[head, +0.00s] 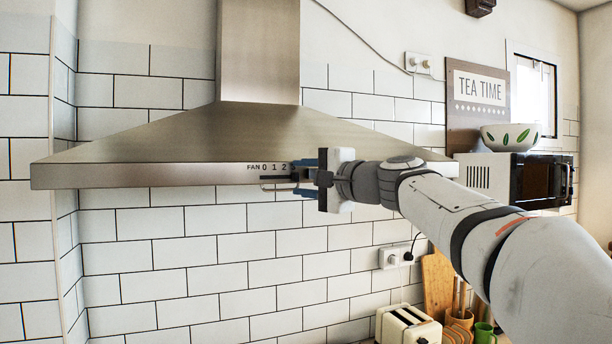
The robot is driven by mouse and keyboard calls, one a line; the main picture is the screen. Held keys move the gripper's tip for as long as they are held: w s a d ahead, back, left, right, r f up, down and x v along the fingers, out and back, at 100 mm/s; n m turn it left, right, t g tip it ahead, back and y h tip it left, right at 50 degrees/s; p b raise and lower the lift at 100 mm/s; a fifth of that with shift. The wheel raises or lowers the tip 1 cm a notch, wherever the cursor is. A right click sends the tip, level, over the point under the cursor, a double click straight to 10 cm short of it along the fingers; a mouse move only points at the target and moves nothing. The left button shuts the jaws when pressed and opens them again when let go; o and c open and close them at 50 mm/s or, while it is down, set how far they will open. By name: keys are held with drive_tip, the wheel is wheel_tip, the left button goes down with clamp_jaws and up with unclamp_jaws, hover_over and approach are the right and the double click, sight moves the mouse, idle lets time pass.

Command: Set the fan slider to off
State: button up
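A steel range hood (160,173) hangs on the tiled wall. Its front edge carries the label "FAN" (253,167) with the digits 0, 1 and 2 to its right, and any further digits are hidden behind my gripper. My gripper (272,183) is at the hood's front edge, just below and right of the digits, reaching in from the right. Its fingers point left.
A black and white microwave (505,180) with a leaf-patterned bowl (510,136) on it stands at the right, behind my arm. A toaster (407,325), a cutting board (438,285) and a green mug (484,333) are below. The space left of my gripper is clear.

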drive_tip(key=shift+c, duration=0.4)
clamp_jaws()
drive_tip(key=shift+f, duration=0.1)
